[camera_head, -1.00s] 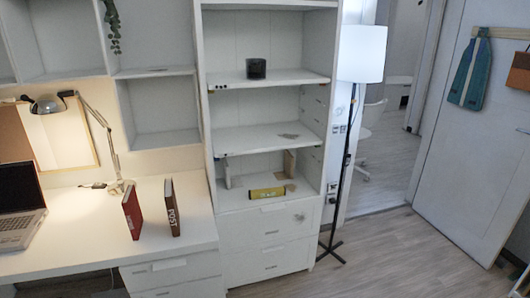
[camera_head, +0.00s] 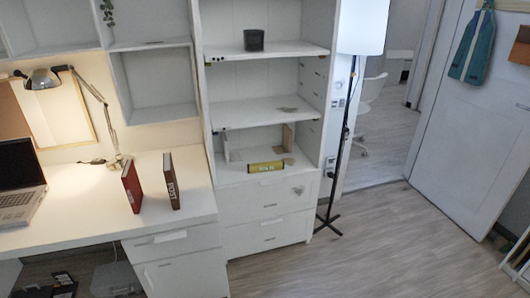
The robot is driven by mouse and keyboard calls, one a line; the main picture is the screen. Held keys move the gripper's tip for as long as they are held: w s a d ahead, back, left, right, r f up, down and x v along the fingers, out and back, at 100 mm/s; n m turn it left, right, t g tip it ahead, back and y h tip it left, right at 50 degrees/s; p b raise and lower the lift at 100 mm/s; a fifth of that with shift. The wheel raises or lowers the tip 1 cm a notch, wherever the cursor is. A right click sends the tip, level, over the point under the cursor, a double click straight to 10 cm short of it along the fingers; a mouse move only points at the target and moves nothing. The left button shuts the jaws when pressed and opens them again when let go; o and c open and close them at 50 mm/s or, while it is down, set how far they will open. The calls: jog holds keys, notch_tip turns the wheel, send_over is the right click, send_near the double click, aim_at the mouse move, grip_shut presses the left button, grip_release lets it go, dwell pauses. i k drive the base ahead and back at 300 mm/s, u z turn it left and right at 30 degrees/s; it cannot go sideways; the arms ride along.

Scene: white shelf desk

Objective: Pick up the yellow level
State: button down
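The yellow level (camera_head: 265,167) is a short yellow bar with dark markings. It lies on the lowest open shelf (camera_head: 235,173) of the white shelf unit, near the front edge and just above the drawers. Nothing covers its front. My gripper is not in view.
Upright boards (camera_head: 288,137) stand behind the level. A dark cup (camera_head: 253,40) sits on a higher shelf. The white desk (camera_head: 90,215) at left holds a red book (camera_head: 131,187), a dark book (camera_head: 171,181), a laptop and a lamp. A floor lamp (camera_head: 345,150) stands right. The floor (camera_head: 380,250) is clear.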

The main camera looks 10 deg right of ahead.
aim_at(279, 165)
jog(key=z, duration=0.95)
jog(key=i, duration=1.6)
jog(key=u, duration=1)
